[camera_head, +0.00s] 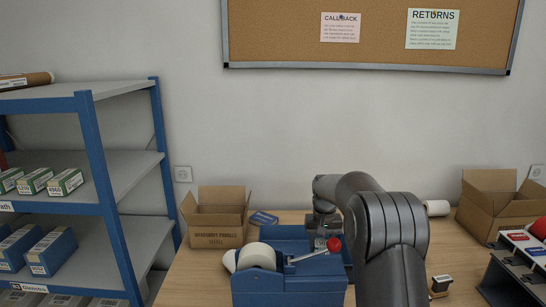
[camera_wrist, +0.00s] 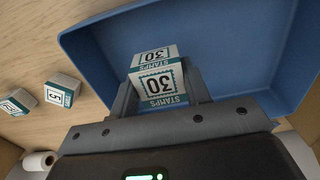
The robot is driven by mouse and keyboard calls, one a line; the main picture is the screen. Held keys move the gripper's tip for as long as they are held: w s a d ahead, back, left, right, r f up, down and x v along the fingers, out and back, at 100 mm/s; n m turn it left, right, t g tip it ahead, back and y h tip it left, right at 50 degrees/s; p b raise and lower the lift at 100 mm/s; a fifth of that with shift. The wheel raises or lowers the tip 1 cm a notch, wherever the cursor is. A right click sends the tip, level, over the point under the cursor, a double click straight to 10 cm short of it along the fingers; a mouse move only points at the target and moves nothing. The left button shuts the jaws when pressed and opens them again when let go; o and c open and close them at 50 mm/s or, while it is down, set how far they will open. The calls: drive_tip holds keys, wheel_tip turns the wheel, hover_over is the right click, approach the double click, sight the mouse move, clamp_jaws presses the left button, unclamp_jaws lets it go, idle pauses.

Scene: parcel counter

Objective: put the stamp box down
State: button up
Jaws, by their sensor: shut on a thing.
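The stamp box (camera_wrist: 158,80) is white and teal, marked 30 on two faces. My gripper (camera_wrist: 160,98) is shut on it, one finger on each side, in the wrist view. The box is over the inside of a blue tray (camera_wrist: 240,50); I cannot tell whether it touches the tray floor. In the head view my gripper (camera_head: 320,240) points down at the blue tray (camera_head: 285,232), partly hidden behind a dispenser's red knob. The stamp box is not visible there.
Two other stamp boxes (camera_wrist: 62,88) (camera_wrist: 18,102) lie on the wooden counter outside the tray. A blue tape dispenser (camera_head: 285,282) stands in front of the tray. Open cartons stand left (camera_head: 217,238) and right (camera_head: 490,225). A blue shelf (camera_head: 95,165) is at the far left.

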drive_tip(key=shift+w+a+f, duration=0.25)
drive_tip(key=shift+w+f, duration=0.05)
drive_tip(key=shift+f, duration=0.05)
